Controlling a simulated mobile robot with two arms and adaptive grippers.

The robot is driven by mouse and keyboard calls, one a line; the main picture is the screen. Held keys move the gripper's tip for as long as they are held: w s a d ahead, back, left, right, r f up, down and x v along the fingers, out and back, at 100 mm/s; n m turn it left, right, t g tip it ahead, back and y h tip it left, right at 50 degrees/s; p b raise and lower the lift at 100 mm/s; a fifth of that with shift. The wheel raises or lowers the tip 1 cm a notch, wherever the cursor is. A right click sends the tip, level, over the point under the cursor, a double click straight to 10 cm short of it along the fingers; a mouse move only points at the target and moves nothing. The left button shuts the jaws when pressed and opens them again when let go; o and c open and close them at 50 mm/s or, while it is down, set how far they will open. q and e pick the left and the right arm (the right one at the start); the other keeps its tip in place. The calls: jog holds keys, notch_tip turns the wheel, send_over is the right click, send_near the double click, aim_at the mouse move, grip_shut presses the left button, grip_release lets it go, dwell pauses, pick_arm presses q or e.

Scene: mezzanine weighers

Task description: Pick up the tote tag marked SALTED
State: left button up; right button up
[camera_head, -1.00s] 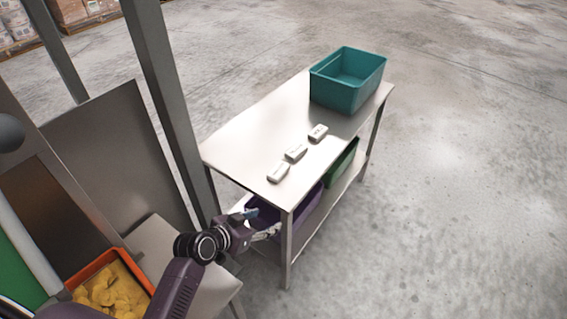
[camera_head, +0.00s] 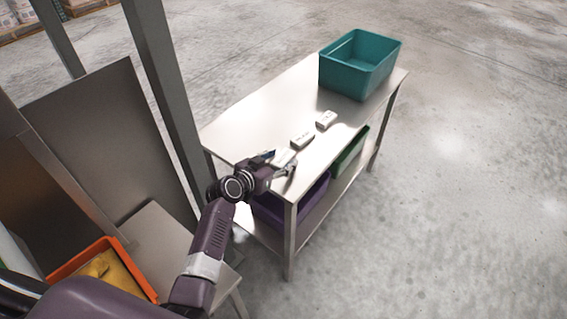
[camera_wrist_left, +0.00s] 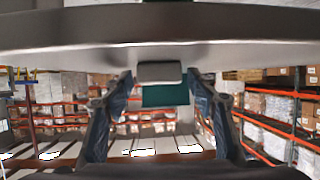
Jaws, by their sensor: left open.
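Three white tags lie in a row on the metal table: a far tag (camera_head: 326,119), a middle tag (camera_head: 302,135) and a near tag (camera_head: 283,157). The far and middle ones bear dark lettering too small to read, so I cannot tell which says SALTED. My left gripper (camera_head: 275,165) is open at the near tag, at the table's near edge. Its fingers partly cover that tag, and I cannot tell whether they touch it. Both fingers show apart in the left wrist view (camera_wrist_left: 155,105). My right gripper is not in view.
A teal bin (camera_head: 334,78) stands at the table's far end (camera_head: 250,118). A purple bin (camera_head: 268,208) and a green bin (camera_head: 350,152) sit on the lower shelf. A grey post (camera_head: 165,95) rises left of the table. An orange tote (camera_head: 72,266) is at lower left.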

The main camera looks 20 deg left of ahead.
pick_arm(q)
jog(key=c, duration=1.2)
jog(key=shift+o, duration=0.2)
jog(key=shift+r, duration=0.15)
